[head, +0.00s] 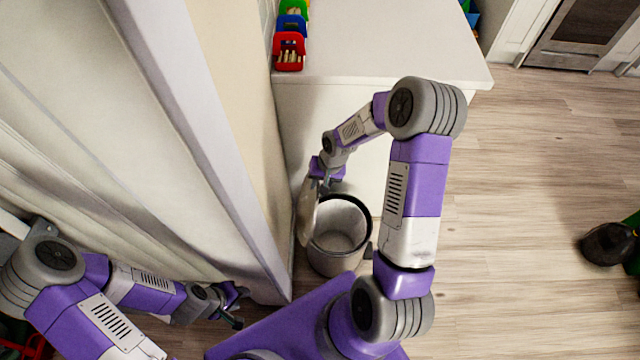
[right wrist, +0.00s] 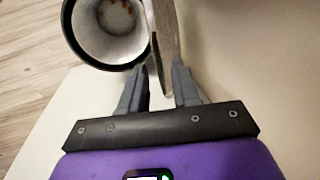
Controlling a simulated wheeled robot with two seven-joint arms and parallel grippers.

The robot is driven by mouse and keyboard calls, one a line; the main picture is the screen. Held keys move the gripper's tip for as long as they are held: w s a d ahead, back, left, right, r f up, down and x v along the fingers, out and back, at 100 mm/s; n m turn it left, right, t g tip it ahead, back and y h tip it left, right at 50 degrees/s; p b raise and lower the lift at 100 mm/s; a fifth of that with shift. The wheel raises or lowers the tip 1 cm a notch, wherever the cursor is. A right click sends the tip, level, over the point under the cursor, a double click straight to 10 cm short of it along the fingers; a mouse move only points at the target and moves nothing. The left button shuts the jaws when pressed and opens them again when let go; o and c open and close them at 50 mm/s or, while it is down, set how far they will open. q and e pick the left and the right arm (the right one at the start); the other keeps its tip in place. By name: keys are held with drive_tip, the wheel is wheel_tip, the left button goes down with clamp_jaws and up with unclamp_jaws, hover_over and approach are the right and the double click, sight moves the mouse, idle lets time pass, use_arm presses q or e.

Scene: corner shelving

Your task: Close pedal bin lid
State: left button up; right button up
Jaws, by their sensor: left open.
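The pedal bin (head: 336,250) is a light cylinder with a dark rim, standing on the floor against the white cabinet. Its lid (head: 307,212) is raised, standing nearly upright at the left of the opening. In the right wrist view the bin's mouth (right wrist: 108,30) shows a few brown bits inside. My right gripper (head: 322,184) is at the upper part of the lid. In the wrist view its fingers (right wrist: 160,75) are apart, with the lid's edge (right wrist: 164,50) between them; firm contact cannot be told. My left gripper (head: 240,306) is open and empty, low at the left, apart from the bin.
A tall pale panel (head: 215,130) stands close to the left of the bin. A white countertop (head: 390,45) lies behind, with red (head: 289,52), blue and green containers on it. Wooden floor (head: 520,200) is free to the right, up to a dark and green object (head: 610,243).

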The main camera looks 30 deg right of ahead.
drive_tip(key=shift+c, duration=0.2)
clamp_jaws()
idle(1.3)
